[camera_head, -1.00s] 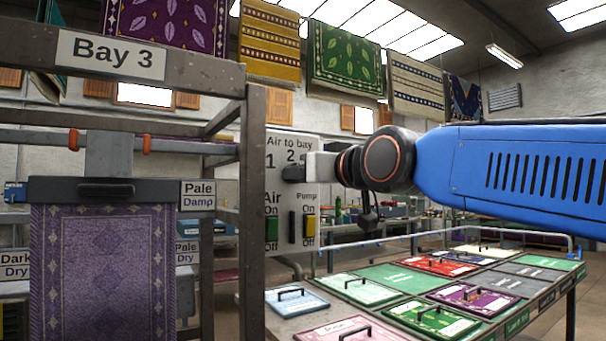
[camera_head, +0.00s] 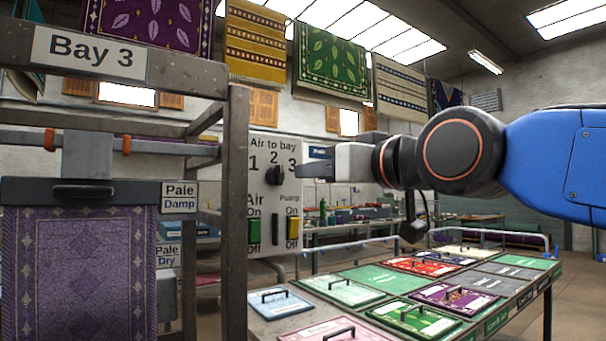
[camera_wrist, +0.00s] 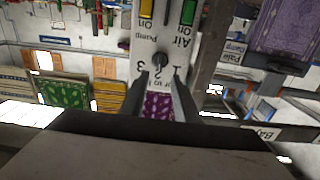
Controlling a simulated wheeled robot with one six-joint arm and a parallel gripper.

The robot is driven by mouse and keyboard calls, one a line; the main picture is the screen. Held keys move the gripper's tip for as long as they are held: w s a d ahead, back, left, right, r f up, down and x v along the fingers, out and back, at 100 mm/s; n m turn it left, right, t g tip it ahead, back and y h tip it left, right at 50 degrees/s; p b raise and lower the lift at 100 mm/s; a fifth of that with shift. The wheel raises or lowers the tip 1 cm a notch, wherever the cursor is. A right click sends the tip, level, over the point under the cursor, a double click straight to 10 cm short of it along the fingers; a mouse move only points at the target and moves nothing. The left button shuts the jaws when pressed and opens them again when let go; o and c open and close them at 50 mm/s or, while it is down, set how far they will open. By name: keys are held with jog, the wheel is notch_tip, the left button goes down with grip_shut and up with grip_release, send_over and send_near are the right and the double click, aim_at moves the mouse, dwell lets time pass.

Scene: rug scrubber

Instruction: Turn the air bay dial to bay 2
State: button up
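The air bay dial (camera_head: 275,174) is a black knob on the grey "Air to bay" panel (camera_head: 272,205), below the numbers 1, 2 and 3. Its pointer seems to stand upright towards 2, but it is too small to be sure. My gripper (camera_head: 304,171) is just right of the dial in the head view, apart from it. In the wrist view, which is upside down, the two fingers of my gripper (camera_wrist: 160,84) are spread and empty, with the dial (camera_wrist: 160,61) beyond and between their tips.
A green air switch (camera_head: 254,231) and a yellow pump switch (camera_head: 292,228) sit below the dial. A metal frame post (camera_head: 236,215) and the Bay 3 rack with a purple rug (camera_head: 80,270) stand left. A table of coloured lidded panels (camera_head: 375,292) lies below my arm.

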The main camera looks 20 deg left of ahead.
jog(key=v, duration=0.6)
jog(key=shift+s+d, duration=0.15)
jog(key=w+d+f+m+h, duration=0.1)
jog(key=d+f+m+h, duration=0.15)
jog(key=d+f, duration=0.5)
jog(key=w+d+f+m+g+h, duration=0.1)
jog(key=w+d+f+h, duration=0.3)
jog(key=f, duration=0.7)
jog(key=s+d+f+m+h, duration=0.1)
jog(key=d+f+h, duration=0.1)
jog(key=d+f, duration=0.65)
jog(key=s+d+f+m+g+h, duration=0.1)
jog(key=s+d+f, duration=0.3)
jog(key=f, duration=0.4)
jog(key=s+d+f+m+g+h, duration=0.2)
jog(key=s+d+f+g, duration=0.1)
jog(key=s+d+f, duration=0.2)
jog(key=s+d+f+m+g+h, duration=0.1)
jog(key=s+d+f, duration=0.3)
jog(key=f, duration=0.9)
jog(key=d+m+h, duration=0.1)
jog(key=d, duration=0.2)
jog(key=shift+s+d+f+g, duration=0.15)
jog(key=shift+s+f+g, duration=0.05)
jog(key=shift+s+g, duration=0.2)
jog(key=shift+w+m, duration=0.1)
jog(key=shift+m, duration=0.15)
